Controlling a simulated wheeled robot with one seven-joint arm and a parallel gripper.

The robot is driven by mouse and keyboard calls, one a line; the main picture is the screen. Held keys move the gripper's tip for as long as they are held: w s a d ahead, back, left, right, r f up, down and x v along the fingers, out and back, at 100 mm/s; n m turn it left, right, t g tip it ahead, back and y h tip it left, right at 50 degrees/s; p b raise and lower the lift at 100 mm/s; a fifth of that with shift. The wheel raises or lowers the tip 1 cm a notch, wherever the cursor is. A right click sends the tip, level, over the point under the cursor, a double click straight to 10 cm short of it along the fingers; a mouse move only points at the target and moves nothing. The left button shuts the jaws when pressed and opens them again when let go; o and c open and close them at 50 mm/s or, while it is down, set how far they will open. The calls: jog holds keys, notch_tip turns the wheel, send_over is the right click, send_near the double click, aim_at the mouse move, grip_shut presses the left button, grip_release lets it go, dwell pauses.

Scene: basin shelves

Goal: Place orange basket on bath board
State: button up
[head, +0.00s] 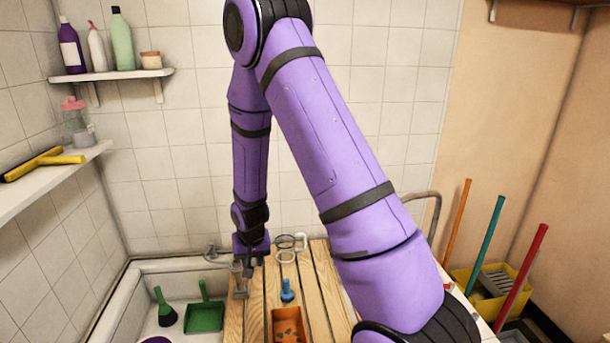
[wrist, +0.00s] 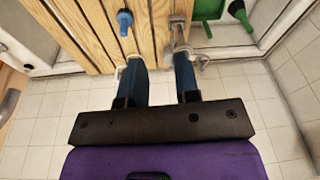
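An orange basket (head: 288,325) with dark holes in its floor sits on the slatted wooden bath board (head: 318,290), cut off by the bottom edge of the head view. The bath board also shows at the top of the wrist view (wrist: 85,30). My gripper (head: 241,287) is over the board's left side, beyond the basket and to its left. In the wrist view its two fingers (wrist: 157,60) stand apart with no basket between them. The basket does not show in the wrist view.
A blue bottle-like item (head: 287,291) stands on the board just behind the basket. Metal tap fittings (head: 288,243) rise at the far end. A green dustpan (head: 204,315) and green brush (head: 166,308) lie left in the basin. Handles and a yellow bucket (head: 470,282) stand right.

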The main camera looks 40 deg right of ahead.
jog(key=s+a+r+n+t, duration=0.1)
jog(key=s+r, duration=0.3)
jog(key=r, duration=0.8)
jog(key=s+a+r+n+t, duration=0.15)
jog(key=s+r, duration=0.25)
jog(key=r, duration=0.8)
jog(key=s+a+r+n, duration=0.1)
jog(key=s+r, duration=0.5)
jog(key=s, duration=0.3)
jog(key=s+a+r+n, duration=0.1)
jog(key=s+r, duration=0.5)
jog(key=s, duration=0.3)
jog(key=shift+s+a+r+n+y, duration=0.25)
jog(key=shift+s+r+n+y, duration=0.05)
jog(key=shift+r+n, duration=0.05)
jog(key=shift+o, duration=0.4)
jog(key=shift+s+t, duration=0.25)
jog(key=shift+s, duration=0.15)
jog(key=shift+w, duration=0.1)
